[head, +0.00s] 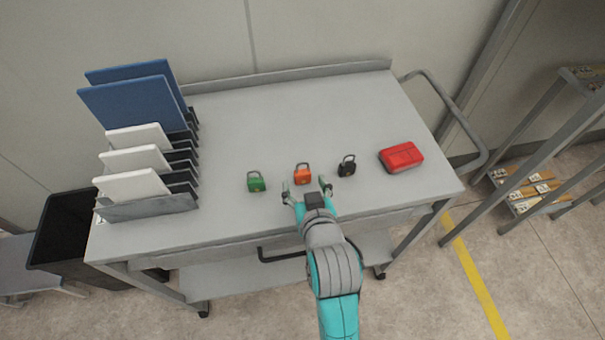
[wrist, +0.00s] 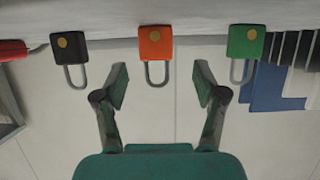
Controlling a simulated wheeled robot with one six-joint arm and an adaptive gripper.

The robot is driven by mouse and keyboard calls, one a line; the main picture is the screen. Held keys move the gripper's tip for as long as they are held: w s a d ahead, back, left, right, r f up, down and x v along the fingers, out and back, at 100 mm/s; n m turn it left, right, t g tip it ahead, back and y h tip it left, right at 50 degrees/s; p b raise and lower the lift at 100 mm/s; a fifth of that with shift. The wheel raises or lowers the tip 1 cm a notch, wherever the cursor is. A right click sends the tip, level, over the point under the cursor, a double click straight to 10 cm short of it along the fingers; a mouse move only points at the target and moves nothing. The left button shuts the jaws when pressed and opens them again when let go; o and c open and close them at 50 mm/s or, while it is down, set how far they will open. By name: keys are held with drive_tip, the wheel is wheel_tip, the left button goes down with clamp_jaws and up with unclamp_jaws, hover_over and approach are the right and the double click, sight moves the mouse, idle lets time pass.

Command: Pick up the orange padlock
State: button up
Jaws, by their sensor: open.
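The orange padlock (head: 302,175) stands on the grey cart top, between a green padlock (head: 257,182) on its left and a black padlock (head: 347,166) on its right. My gripper (head: 307,188) is open and empty, just in front of the orange padlock on the near side of the cart. In the wrist view the orange padlock (wrist: 155,46) shows with its shackle between the two open fingertips (wrist: 160,86), its body beyond them. The fingers do not appear to touch it. The green padlock (wrist: 245,42) and black padlock (wrist: 70,48) lie outside the fingers.
A red case (head: 401,157) lies at the right of the cart top (head: 270,120). A rack (head: 150,208) with blue and white panels stands at the left. A raised lip (head: 290,76) runs along the back. The middle behind the padlocks is clear.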

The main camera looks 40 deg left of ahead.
sight(303, 177)
drive_tip(key=shift+d+f+x, duration=0.1)
drive_tip(key=shift+x, duration=1.3)
drive_tip(key=shift+d+f+x, duration=0.1)
drive_tip(key=shift+x, duration=1.3)
drive_tip(key=shift+w, duration=0.1)
drive_tip(key=c, duration=1.3)
